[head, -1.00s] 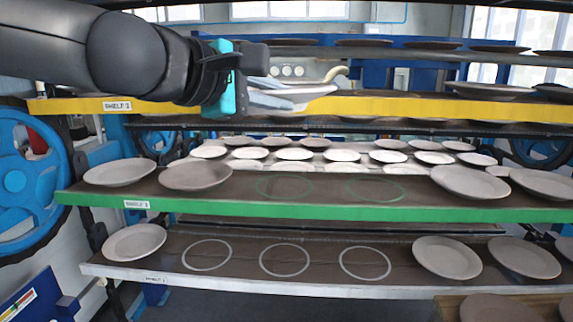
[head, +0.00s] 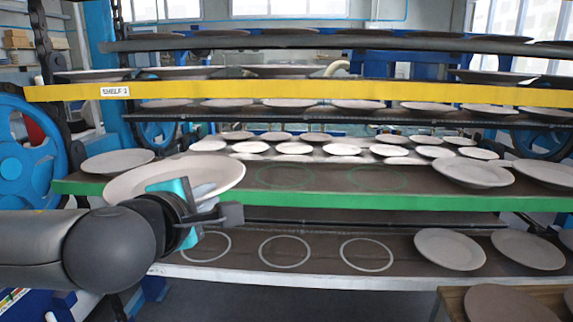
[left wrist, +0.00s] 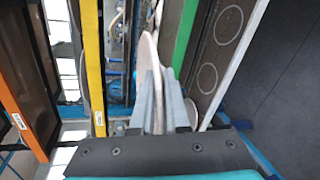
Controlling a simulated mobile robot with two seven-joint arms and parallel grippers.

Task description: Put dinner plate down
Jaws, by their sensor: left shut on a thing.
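A pale grey dinner plate (head: 150,178) is held in front of the left part of the green-edged shelf (head: 400,202). My left gripper (head: 208,192) is shut on its near rim. In the left wrist view, the plate (left wrist: 148,62) shows edge-on between the two fingers (left wrist: 157,88). The plate covers part of the green shelf behind it. Two green ring marks (head: 285,177) (head: 377,178) on that shelf are empty, right of the plate. Three white ring marks (head: 284,252) on the lower white-edged shelf (head: 330,286) are also empty. My right gripper is not in view.
A plate (head: 117,162) rests at the green shelf's left end, and another (head: 472,173) right of the rings. Plates (head: 450,249) also rest on the lower shelf's right. A yellow-edged shelf (head: 300,93) runs above. A wooden surface (head: 450,300) with a plate stands at bottom right.

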